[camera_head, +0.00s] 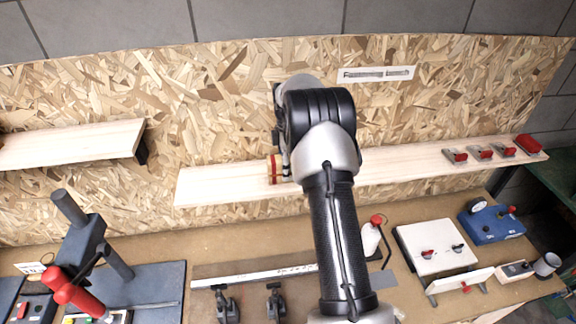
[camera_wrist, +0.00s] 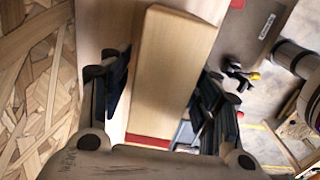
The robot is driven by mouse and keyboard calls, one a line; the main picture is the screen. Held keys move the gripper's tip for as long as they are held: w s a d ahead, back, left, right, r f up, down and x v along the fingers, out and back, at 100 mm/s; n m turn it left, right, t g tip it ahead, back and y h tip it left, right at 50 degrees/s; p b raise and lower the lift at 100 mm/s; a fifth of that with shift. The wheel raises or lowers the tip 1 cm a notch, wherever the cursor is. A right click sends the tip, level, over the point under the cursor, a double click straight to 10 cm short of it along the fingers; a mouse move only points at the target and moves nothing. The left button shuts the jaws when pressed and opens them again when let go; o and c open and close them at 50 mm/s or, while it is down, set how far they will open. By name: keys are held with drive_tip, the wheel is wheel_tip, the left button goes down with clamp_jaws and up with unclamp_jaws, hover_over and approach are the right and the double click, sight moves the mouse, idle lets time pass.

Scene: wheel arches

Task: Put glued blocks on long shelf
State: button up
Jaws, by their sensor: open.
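The long shelf (camera_head: 225,186) is a pale board along the chipboard wall. The glued blocks show in the head view as a small wooden piece with red (camera_head: 273,170) at the shelf, beside my arm. In the wrist view the pale wooden block (camera_wrist: 172,65), with a red layer at its near end, lies between the fingers of my gripper (camera_wrist: 165,85). The fingers are open, with a narrow gap at each side of the block. The block appears to be on the shelf board, but contact under it is hidden. My arm hides most of the gripper in the head view.
Several red-and-grey clamps (camera_head: 479,152) and a red object (camera_head: 528,146) stand on the shelf's right end. A shorter shelf (camera_head: 75,145) is at left. The bench below holds a red-handled press (camera_head: 75,290), a white board (camera_head: 436,247) and a blue device (camera_head: 492,222). The shelf's left end is clear.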

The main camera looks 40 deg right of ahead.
wheel_tip(320, 180, up, 11)
drive_tip(key=shift+r+b, duration=0.2)
drive_tip(key=shift+b, duration=0.15)
drive_tip(key=shift+r, duration=0.6)
drive_tip(key=s+a+r+m+t, duration=0.1)
drive_tip(key=s+a+r+m, duration=0.2)
drive_tip(key=s+a+r, duration=0.4)
drive_tip(key=s+a+r+m+t, duration=0.1)
drive_tip(key=s+a+r+m, duration=0.2)
drive_tip(key=s+a+r, duration=0.5)
drive_tip(key=s+a+f+m+t, duration=0.1)
drive_tip(key=s+a+f+m, duration=0.2)
drive_tip(key=s+a, duration=0.3)
drive_tip(key=s+a+f+m+t, duration=0.1)
drive_tip(key=s+a+f+m, duration=0.2)
drive_tip(key=s, duration=0.9)
drive_tip(key=a+f, duration=0.1)
drive_tip(key=a, duration=0.2)
drive_tip(key=shift+s+a+f+m+t, duration=0.25)
drive_tip(key=shift+s+a+m+t, duration=0.05)
drive_tip(key=shift+a+m, duration=0.1)
